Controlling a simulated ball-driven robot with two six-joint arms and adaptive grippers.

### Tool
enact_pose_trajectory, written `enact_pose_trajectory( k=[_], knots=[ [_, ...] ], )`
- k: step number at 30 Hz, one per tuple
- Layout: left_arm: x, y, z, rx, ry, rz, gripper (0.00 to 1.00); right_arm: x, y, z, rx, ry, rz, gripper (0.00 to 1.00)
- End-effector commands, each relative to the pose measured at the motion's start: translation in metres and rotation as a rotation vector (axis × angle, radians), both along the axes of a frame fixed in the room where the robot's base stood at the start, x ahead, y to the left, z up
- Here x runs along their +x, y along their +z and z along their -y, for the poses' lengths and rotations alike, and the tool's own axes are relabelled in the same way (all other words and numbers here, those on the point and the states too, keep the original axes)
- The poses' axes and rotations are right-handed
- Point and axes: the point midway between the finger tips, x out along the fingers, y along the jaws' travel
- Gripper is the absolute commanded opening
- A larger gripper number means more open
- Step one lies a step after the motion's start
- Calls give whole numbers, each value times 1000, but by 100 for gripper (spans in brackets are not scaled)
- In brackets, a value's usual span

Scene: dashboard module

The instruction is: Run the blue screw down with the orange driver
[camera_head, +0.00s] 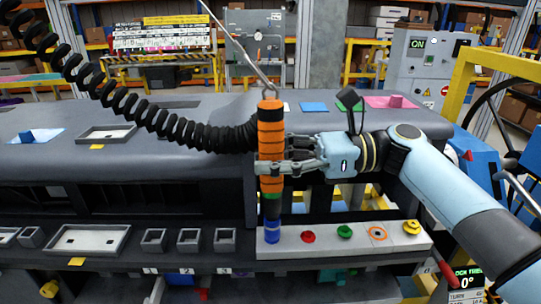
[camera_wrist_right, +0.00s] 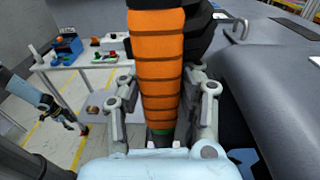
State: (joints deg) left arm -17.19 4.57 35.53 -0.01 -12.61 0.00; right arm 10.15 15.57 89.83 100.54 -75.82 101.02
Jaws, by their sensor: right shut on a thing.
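The orange driver (camera_head: 271,140) stands upright in the head view, with dark bands, a green ring and a dark shaft below. My right gripper (camera_head: 278,167) is shut around its body from the right. In the right wrist view the driver (camera_wrist_right: 158,65) stands between the two fingers. The blue screw (camera_head: 272,237) is at the left end of a light grey strip (camera_head: 330,243). The driver's shaft reaches down to the blue screw's top; they seem to meet, but I cannot tell whether the tip is seated.
A black coiled hose (camera_head: 150,110) joins the driver from the left. The grey dashboard (camera_head: 120,160) lies behind; empty trays (camera_head: 88,240) line its front.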

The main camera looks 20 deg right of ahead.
Motion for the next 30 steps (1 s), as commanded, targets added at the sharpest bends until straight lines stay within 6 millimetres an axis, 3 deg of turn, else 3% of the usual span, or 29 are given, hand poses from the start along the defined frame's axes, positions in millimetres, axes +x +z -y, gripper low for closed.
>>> enact_pose_trajectory(
  k=[30],
  knots=[
    [0, 8, 0, 0, 0, 0, 40, 0, -3, 0, -1, 0, -3, 0]
  ],
)
